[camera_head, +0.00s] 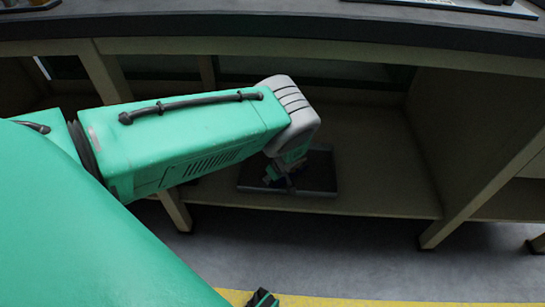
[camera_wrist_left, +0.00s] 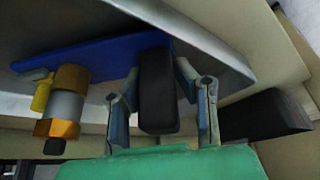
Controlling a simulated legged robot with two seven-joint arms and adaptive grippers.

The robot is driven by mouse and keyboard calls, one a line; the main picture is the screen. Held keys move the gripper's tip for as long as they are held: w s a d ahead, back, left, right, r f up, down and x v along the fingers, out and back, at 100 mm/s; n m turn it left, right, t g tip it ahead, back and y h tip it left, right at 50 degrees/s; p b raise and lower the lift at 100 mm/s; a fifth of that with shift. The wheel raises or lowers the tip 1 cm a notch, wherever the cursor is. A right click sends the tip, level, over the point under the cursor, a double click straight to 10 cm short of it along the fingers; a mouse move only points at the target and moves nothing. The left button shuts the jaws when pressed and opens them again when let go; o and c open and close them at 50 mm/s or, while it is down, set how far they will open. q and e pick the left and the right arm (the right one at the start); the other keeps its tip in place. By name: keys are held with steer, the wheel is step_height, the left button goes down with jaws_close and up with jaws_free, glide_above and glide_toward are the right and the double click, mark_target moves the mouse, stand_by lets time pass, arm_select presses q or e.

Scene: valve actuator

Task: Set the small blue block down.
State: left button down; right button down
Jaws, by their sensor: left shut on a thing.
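My left gripper (camera_head: 287,181) is low over a dark tray (camera_head: 318,178) on the shelf under the bench. In the left wrist view my left gripper (camera_wrist_left: 160,92) has its two fingers on either side of a black upright piece. A flat blue block (camera_wrist_left: 108,58) runs from behind that piece to the left, and the two look joined. A brass and grey fitting (camera_wrist_left: 66,103) with a yellow tab sits at the blue block's left end. Whether the block touches the tray cannot be told. In the head view my wrist hides most of it.
The bench top (camera_head: 300,22) overhangs the shelf (camera_head: 375,150), and a side panel (camera_head: 480,130) closes it on the right. The shelf right of the tray is clear. Another dark block (camera_wrist_left: 262,116) shows right of the fingers in the left wrist view.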

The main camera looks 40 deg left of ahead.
arm_select(q)
steer(key=shift+f, duration=0.5)
steer(key=shift+r, duration=0.1)
steer(key=c, duration=1.3)
jaws_free()
steer(key=shift+r, duration=0.1)
steer(key=p+v, duration=0.5)
steer(key=v, duration=0.6)
steer(key=shift+s+d+r, duration=0.15)
steer(key=shift+d+r, duration=0.1)
steer(key=shift+r, duration=0.05)
